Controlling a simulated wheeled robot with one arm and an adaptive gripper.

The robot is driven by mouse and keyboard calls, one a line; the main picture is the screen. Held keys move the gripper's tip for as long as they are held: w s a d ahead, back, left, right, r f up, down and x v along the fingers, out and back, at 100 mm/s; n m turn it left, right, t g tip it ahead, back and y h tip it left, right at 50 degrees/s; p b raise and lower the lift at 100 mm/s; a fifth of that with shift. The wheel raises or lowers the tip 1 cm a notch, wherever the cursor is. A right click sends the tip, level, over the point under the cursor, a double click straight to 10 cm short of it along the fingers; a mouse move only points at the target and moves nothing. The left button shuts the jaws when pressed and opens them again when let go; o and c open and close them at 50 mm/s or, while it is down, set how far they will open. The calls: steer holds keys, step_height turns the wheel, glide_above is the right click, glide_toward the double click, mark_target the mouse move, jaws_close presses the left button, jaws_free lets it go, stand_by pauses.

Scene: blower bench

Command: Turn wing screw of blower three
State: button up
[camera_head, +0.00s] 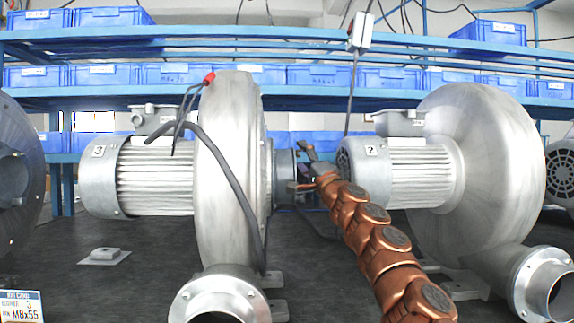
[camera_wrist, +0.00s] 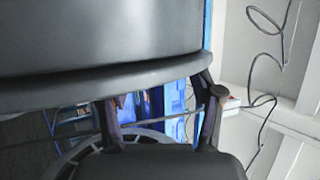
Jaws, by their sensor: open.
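Blower three (camera_head: 232,180) stands on the dark bench in the head view, with a "3" label on its motor (camera_head: 155,178). A short round inlet (camera_head: 284,178) sticks out of the right side of its casing. My gripper (camera_head: 302,167) is open beside this inlet, one finger above the other, in the gap before blower two. In the wrist view, my two fingers (camera_wrist: 162,103) stand apart with their tips close to a large grey round rim (camera_wrist: 110,78). I cannot tell whether they touch it. I cannot make out the wing screw in either view.
Blower two (camera_head: 470,160) stands close on the right, its motor (camera_head: 392,172) near my gripper. A grey cable (camera_head: 228,170) hangs over blower three's casing. A card (camera_head: 20,306) reading "BLOWER 3, M8x55" is at lower left. Blue shelves (camera_head: 300,45) with bins stand behind.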

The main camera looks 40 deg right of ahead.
steer(key=shift+r+m+g+p, duration=0.2)
steer(key=shift+m+g+p, duration=0.3)
steer(key=shift+p, duration=0.8)
steer(key=g+p, duration=0.1)
steer(key=p, duration=0.4)
steer(key=r+m+g+p, duration=0.1)
steer(key=g+p, duration=0.1)
steer(key=p, duration=0.2)
steer(key=shift+s+m+p, duration=0.2)
steer(key=shift+m+p, duration=0.1)
steer(key=shift+p, duration=0.05)
steer(key=g+p, duration=0.1)
steer(key=p, duration=0.5)
steer(key=shift+a+m, duration=0.1)
steer(key=shift+m, duration=0.2)
steer(key=p, duration=0.2)
steer(key=shift+r+g+p, duration=0.15)
steer(key=shift+g+p, duration=0.25)
steer(key=g+p, duration=0.1)
steer(key=p, duration=0.8)
steer(key=m+g+y+p, duration=0.1)
steer(key=g+p, duration=0.1)
steer(key=p, duration=0.6)
steer(key=shift+r+p, duration=0.25)
steer(key=shift+p, duration=0.1)
